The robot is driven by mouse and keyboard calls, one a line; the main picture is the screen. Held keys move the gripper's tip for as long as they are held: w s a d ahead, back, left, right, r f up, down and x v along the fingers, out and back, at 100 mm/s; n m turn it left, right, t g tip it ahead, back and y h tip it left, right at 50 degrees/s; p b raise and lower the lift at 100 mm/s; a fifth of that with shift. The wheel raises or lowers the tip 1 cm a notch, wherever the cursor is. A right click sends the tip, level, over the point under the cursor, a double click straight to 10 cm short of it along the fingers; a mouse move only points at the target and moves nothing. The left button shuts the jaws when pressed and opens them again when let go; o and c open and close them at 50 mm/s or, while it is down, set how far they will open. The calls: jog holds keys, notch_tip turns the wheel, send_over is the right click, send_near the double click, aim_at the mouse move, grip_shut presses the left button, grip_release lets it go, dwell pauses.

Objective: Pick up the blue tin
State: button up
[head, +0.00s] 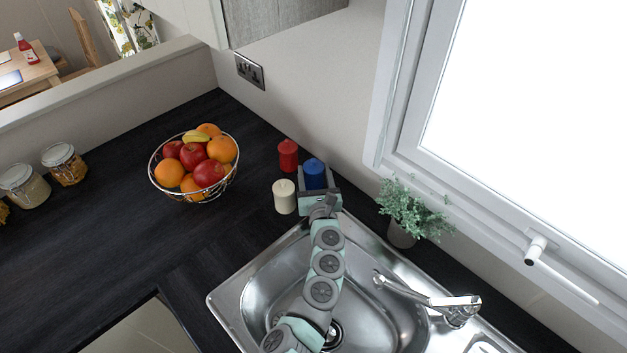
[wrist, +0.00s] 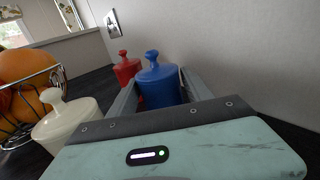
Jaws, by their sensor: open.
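The blue tin (head: 314,172) stands upright on the dark worktop behind the sink, near the wall. It has a knobbed lid. My gripper (head: 318,183) is open and low at the tin, reaching over the sink. In the wrist view the blue tin (wrist: 158,82) is between the two open fingers (wrist: 158,92), one on each side. I cannot tell whether either finger touches it. The tin's lower part is hidden by my gripper.
A red tin (head: 288,155) stands just behind and left of the blue one. A cream tin (head: 284,196) stands close at the left of my gripper. A wire fruit bowl (head: 160,182) is further left. A potted plant (head: 402,234) and the tap (head: 455,308) are at the right.

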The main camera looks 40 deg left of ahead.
jog(key=b+x, duration=0.1)
jog(key=x, duration=0.1)
jog(key=b+x, duration=0.2)
jog(key=shift+f, duration=0.4)
jog(key=shift+w+a+r+b, duration=0.15)
jog(key=shift+w+a+b, duration=0.1)
jog(key=shift+b, duration=0.1)
jog(key=shift+s, duration=0.1)
jog(key=c, duration=1)
